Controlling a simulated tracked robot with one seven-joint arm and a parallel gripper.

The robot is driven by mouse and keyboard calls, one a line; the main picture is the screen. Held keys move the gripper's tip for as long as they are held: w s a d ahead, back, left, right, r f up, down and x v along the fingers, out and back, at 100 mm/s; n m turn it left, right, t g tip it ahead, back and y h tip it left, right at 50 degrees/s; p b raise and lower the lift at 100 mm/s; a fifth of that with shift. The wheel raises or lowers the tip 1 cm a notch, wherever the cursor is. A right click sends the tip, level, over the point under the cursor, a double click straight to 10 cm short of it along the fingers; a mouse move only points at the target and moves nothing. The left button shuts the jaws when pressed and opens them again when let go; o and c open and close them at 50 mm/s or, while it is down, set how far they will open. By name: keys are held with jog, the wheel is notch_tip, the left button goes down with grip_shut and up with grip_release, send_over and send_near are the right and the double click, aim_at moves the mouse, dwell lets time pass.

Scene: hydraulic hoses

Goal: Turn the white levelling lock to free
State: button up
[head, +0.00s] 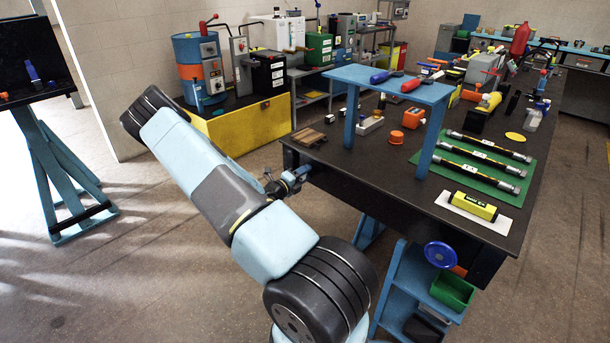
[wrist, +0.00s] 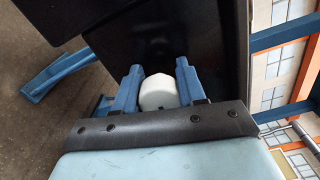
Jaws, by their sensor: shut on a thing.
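The white levelling lock (wrist: 158,93) is a small rounded, faceted knob in the wrist view, against the dark side of the bench. My gripper (wrist: 158,72) has one blue finger on each side of it and is shut on it. In the head view my gripper (head: 297,177) is at the near left edge of the black-topped workbench (head: 385,187), just below the top. The lock cannot be made out there, and its markings and turn position do not show in either view.
A blue riser shelf (head: 395,84) stands on the bench. Hoses lie on a green mat (head: 474,165), with a yellow level (head: 474,206) in front. A blue rack (head: 415,295) stands below the near bench edge. Floor is open at the left, before a blue stand (head: 62,185).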

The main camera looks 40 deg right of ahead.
jog(key=shift+w+a+f+n, duration=0.1)
jog(key=shift+w+a+n, duration=0.15)
jog(key=shift+w+n, duration=0.2)
jog(key=o, duration=0.8)
jog(key=shift+o, duration=1.3)
jog(key=shift+s+d, duration=0.15)
jog(key=shift+s, duration=0.1)
jog(key=s+a, duration=0.1)
jog(key=a, duration=1.3)
jog(key=shift+d, duration=0.1)
